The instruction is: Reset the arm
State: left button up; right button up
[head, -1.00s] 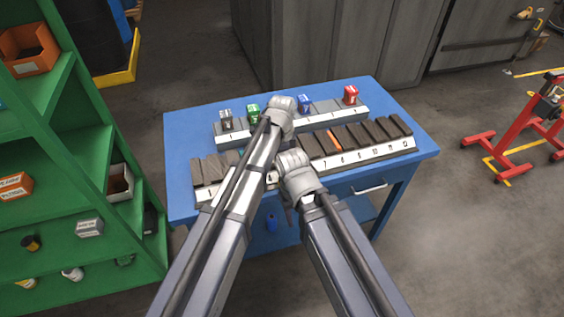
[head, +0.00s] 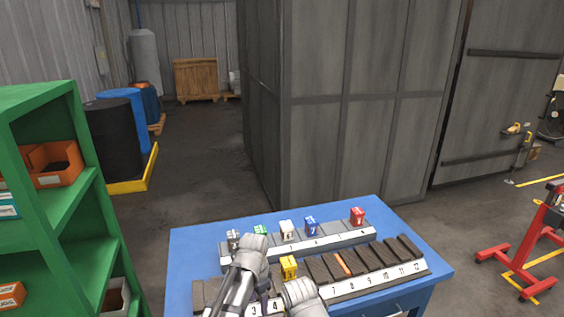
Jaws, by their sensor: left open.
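My left arm comes in from the lower left and bends over the left part of the front rack (head: 385,278). My left gripper (head: 263,272) is open near the rack, mostly hidden by its own wrist. My right arm's pale wrist shows at the bottom, over the front rack; its jaws are hidden. A yellow block (head: 289,267) stands on the front rack between the two wrists. On the back rack (head: 335,242) stand a grey block (head: 233,239), a green block (head: 261,231), a white block (head: 287,229), a blue block (head: 312,226) and a red block (head: 357,215).
Both racks stand on a blue table (head: 190,262). A green shelf (head: 85,215) with orange bins is close on the left. A grey metal enclosure (head: 340,110) stands behind the table. A red stand (head: 525,250) is on the right; floor is open between.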

pick_arm(q)
jog(key=s+a+n, duration=1)
jog(key=s+d+f+m+b, duration=0.1)
jog(key=s+d+f+b, duration=0.1)
jog(key=d, duration=0.3)
jog(key=s+d+f+m+y+b, duration=0.1)
jog(key=s+d+m+b, duration=0.1)
jog(key=d, duration=0.3)
jog(key=shift+s+d+f+g, duration=0.3)
jog(key=shift+s+d+f, duration=0.1)
jog(key=shift+s, duration=0.35)
pick_arm(e)
notch_tip(320, 180, down, 4)
jog(key=shift+r, duration=0.1)
pick_arm(q)
jog(key=shift+d, duration=0.1)
pick_arm(e)
jog(key=shift+d, duration=0.1)
